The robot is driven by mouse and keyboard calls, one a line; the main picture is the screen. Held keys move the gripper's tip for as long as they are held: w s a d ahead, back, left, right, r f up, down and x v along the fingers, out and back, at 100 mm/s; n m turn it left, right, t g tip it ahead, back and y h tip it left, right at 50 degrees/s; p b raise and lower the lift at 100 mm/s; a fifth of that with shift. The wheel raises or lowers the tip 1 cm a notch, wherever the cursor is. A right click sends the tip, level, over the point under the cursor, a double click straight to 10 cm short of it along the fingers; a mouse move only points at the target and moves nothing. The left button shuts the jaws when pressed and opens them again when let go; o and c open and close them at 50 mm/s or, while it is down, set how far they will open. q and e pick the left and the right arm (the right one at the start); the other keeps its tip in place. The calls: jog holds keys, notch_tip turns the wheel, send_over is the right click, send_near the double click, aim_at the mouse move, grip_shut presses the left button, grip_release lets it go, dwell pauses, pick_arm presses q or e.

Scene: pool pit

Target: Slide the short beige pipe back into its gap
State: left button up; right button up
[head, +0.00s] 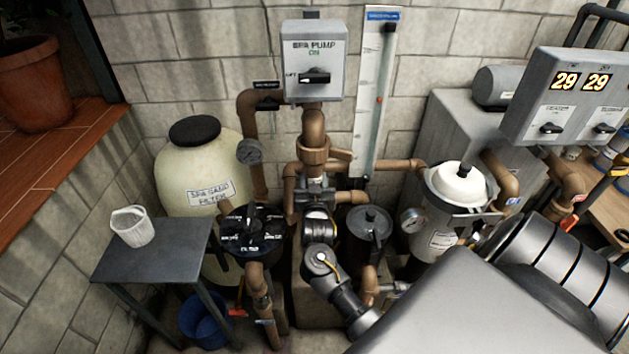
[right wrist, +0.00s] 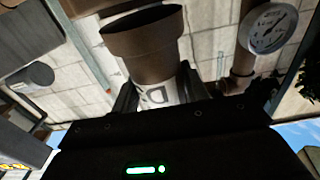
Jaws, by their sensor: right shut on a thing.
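The short pipe (right wrist: 148,68) is brownish beige with a wide collar and a white label bearing dark letters. In the right wrist view it stands between my right gripper's fingers (right wrist: 158,92), which are shut on it at the label. Its collar end faces away from the gripper with a dark open mouth. In the head view my right arm comes up from the lower right, and my right gripper (head: 315,192) is among the pipework below the spa pump box (head: 313,62). The held pipe is hard to tell from the fittings there. I cannot tell where its gap is. My left gripper is not in view.
A pressure gauge (head: 249,151) on a brown pipe stands left of my gripper. The sand filter (head: 205,165) and black valve (head: 250,230) are further left. A lidded strainer (head: 458,195) is at the right.

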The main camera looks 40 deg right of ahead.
jog(key=shift+o, duration=0.2)
jog(key=shift+d+f, duration=0.15)
jog(key=shift+f, duration=0.1)
jog(key=shift+w+f, duration=0.1)
jog(key=shift+w, duration=0.05)
jog(key=shift+w+d+f, duration=0.2)
jog(key=shift+d, duration=0.05)
jog(key=shift+c, duration=0.2)
